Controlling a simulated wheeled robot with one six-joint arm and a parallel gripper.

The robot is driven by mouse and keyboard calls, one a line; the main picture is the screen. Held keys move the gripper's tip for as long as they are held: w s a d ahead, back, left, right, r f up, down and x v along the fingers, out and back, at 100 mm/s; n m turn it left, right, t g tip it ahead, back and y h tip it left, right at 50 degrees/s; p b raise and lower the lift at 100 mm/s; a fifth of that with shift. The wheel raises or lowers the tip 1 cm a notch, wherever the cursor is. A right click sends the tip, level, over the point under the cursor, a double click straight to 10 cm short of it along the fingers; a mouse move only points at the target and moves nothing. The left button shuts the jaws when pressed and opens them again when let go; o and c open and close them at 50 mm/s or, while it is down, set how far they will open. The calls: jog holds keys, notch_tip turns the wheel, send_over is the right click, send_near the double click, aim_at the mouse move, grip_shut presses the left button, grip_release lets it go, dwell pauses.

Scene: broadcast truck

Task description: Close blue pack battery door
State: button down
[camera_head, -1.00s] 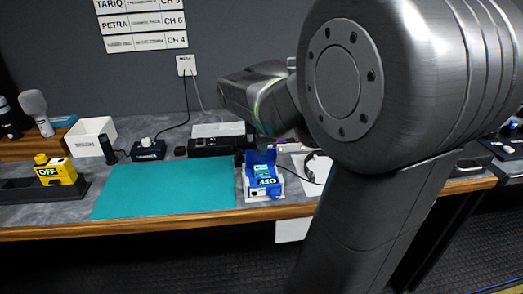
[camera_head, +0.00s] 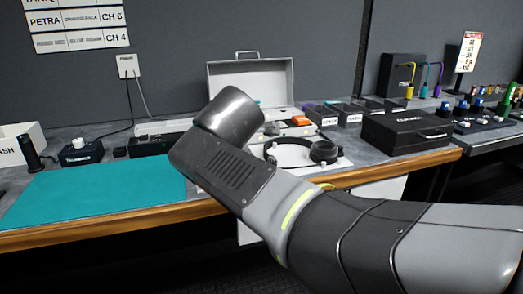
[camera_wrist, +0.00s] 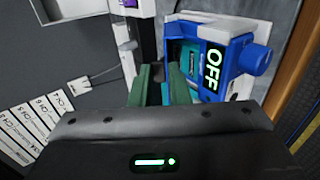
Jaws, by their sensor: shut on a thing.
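The blue pack (camera_wrist: 243,57) is at the upper right of the wrist view, with a bright OFF label, a round blue knob and teal parts inside its open compartment. My gripper (camera_wrist: 163,75) is at the left side of the pack. Its two green fingers are close together. They are shut on what looks like the battery door, which is mostly hidden between and behind them. The door's angle cannot be told. In the head view my arm covers the pack and the gripper.
A teal mat (camera_head: 95,192) lies on the desk to the left. Headphones (camera_head: 290,153), an open grey case (camera_head: 250,80) and a black case (camera_head: 407,132) stand to the right and behind. A wooden edge (camera_head: 95,233) runs along the desk front.

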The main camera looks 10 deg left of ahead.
jog(key=shift+s+d+f+t+y+b, duration=0.1)
jog(key=shift+s+f+t+y+b, duration=0.15)
jog(key=shift+f+t+b, duration=0.65)
jog(key=b, duration=0.5)
jog(key=shift+s+d+f+g, duration=0.2)
jog(key=shift+f+g, duration=0.1)
jog(key=shift+f+t+y+b, duration=0.15)
jog(key=shift+t+y+b, duration=0.35)
jog(key=shift+b, duration=0.7)
jog(key=shift+s+t+b, duration=0.1)
jog(key=shift+t+b, duration=0.3)
jog(key=shift+b, duration=0.05)
jog(key=shift+y, duration=0.25)
jog(key=c, duration=1.5)
grip_release()
jog(key=shift+c, duration=0.2)
jog(key=shift+o, duration=0.5)
